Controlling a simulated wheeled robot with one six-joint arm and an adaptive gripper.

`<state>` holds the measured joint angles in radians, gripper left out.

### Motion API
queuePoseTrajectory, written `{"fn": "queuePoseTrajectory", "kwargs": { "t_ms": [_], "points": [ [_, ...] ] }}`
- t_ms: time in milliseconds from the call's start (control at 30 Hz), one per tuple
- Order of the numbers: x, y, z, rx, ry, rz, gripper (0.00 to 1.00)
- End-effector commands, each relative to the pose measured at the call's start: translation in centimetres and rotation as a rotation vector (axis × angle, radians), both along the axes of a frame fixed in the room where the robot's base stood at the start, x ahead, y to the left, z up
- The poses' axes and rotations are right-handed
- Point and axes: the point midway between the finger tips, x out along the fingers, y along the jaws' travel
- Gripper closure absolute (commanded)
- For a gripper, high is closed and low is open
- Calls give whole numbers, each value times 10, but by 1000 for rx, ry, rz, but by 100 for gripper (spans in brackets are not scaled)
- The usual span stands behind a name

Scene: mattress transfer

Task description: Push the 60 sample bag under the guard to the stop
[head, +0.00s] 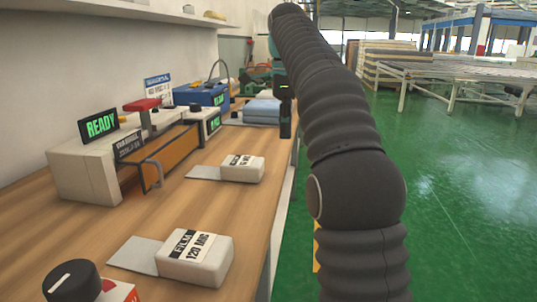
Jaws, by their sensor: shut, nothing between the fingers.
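A white sample bag (247,169) with a black-and-white label lies at mid-table, a flat grey flap pointing left; its print is too small to read surely. The machine (85,178) at the left has a grey bar frame (152,172) in front of an orange panel, which may be the guard. I cannot make out the stop. My gripper (286,132) is shut and empty, pointing down beyond the far bag near the table's right edge, apart from both bags.
A green READY display (99,125) stands on the machine. A blue box (203,95) and a grey-blue folded stack (262,112) lie farther back. A black knob (72,280) is at the front left. The wooden table (100,230) is clear between bags and machine.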

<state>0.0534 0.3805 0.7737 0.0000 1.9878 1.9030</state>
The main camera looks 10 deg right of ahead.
Motion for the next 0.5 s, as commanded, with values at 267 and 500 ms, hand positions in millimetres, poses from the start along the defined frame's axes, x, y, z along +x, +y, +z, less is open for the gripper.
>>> {"fn": "queuePoseTrajectory", "kwargs": {
  "t_ms": [267, 500],
  "points": [
    [0, 0, -17, 0, 2, -9, 100],
    [0, 0, -59, 0, 3, -8, 100]
  ]
}}
